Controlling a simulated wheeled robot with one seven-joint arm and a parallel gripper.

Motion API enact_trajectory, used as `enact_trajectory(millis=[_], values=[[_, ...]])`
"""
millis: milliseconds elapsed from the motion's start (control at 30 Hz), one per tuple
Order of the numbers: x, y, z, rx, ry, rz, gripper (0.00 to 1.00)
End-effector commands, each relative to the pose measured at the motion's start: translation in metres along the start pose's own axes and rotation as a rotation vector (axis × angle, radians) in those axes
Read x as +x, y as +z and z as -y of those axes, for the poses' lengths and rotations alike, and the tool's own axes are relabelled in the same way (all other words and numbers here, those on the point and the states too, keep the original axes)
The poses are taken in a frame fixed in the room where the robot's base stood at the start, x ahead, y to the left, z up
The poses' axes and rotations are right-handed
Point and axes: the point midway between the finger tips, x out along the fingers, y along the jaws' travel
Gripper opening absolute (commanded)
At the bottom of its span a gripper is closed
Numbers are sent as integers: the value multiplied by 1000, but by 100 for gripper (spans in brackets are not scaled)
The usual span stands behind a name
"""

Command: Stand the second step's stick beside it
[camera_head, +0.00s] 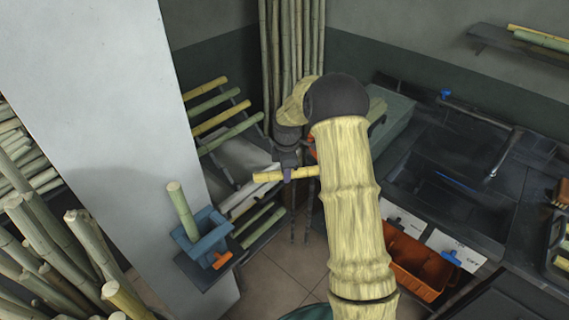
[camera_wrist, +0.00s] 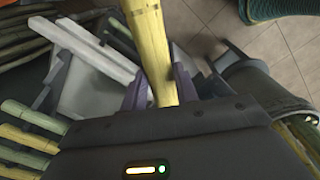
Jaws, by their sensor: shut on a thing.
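My gripper (camera_head: 288,171) is shut on a yellow cane stick (camera_head: 267,177). The stick lies nearly level across the jaws in the head view, in front of the cane rack. In the wrist view my gripper (camera_wrist: 161,84) has one finger on each side of the yellow stick (camera_wrist: 148,35), which points away up the picture. A green cane stick (camera_head: 182,208) stands slightly tilted in a blue holder (camera_head: 203,237) on a small dark shelf at left. The held stick is apart from the holder, to its upper right.
A rack with green and yellow sticks (camera_head: 208,121) stands behind. Tall canes (camera_head: 290,50) fill the corner. A white pillar (camera_head: 110,90) and bundled canes (camera_head: 40,230) are at left. An orange bin (camera_head: 417,262) and dark counter (camera_head: 455,190) are at right. Tiled floor lies below.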

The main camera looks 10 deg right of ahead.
Motion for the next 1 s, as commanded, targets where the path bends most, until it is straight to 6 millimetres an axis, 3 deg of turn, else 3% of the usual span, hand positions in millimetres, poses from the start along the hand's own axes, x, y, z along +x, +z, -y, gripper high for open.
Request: enact_trajectory(millis=[267,700,833,1000], values=[[56,13,24,402,-5,21,0],[145,44,78,1240,-1,69,0],[160,51,89,1419,5,80,0],[165,54,94,1507,10,84,0]])
